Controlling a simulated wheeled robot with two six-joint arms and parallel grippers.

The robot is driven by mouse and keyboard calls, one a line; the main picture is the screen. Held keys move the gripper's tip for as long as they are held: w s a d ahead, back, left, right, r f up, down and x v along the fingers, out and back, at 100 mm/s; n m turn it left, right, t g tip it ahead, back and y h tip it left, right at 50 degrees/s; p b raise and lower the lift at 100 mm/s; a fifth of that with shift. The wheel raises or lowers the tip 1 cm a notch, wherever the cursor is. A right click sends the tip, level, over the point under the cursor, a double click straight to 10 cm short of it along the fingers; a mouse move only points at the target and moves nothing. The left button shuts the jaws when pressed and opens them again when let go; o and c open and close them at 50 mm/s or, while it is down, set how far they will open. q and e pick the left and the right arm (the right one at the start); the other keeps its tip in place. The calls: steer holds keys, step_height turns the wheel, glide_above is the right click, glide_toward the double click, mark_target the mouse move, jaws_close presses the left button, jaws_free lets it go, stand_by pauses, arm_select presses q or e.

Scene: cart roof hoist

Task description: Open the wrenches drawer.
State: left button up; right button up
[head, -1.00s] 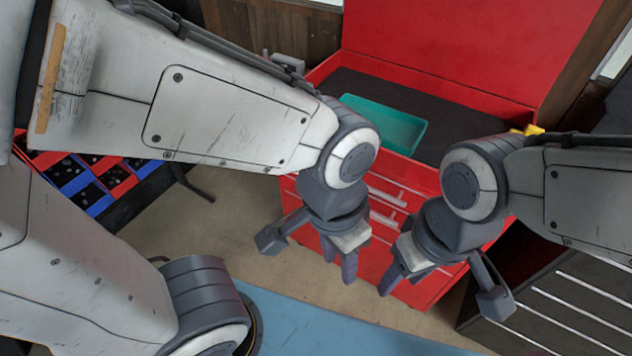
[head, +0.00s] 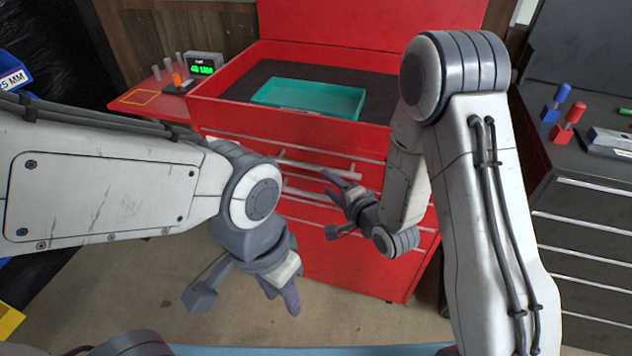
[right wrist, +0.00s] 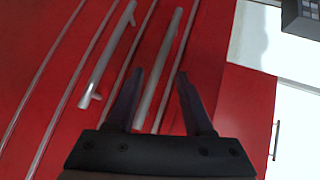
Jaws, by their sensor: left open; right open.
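The red tool chest (head: 330,255) stands ahead with several drawers and pale bar handles. An upper handle (head: 300,169) shows in the head view. I cannot tell which drawer is the wrenches drawer, as no label is readable. My right gripper (head: 335,186) is open at the chest's front, close to the handles. In the right wrist view, one handle bar (right wrist: 165,70) appears between its open fingers (right wrist: 158,95), and another handle (right wrist: 108,58) lies to the left. Contact cannot be told. My left gripper (head: 281,292) is open and empty, lower and left, apart from the chest.
A teal tray (head: 310,98) lies in the chest's open top. A small display (head: 203,64) stands on a red side shelf at left. A dark cabinet (head: 580,215) with drawers stands at right. Floor (head: 170,290) is clear before the chest.

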mark_target(318, 170)
steer(key=w+a+f+m, duration=0.1)
steer(key=w, duration=0.2)
steer(key=w+a+f+m+t, duration=0.1)
steer(key=w, duration=0.2)
steer(key=w+a, duration=0.1)
steer(key=w, duration=0.2)
steer(key=shift+w+a+f+m+t+y, duration=0.2)
steer(key=shift+f+m+t+y, duration=0.1)
steer(key=shift+f+m, duration=0.1)
jaws_close()
stand_by(1.2)
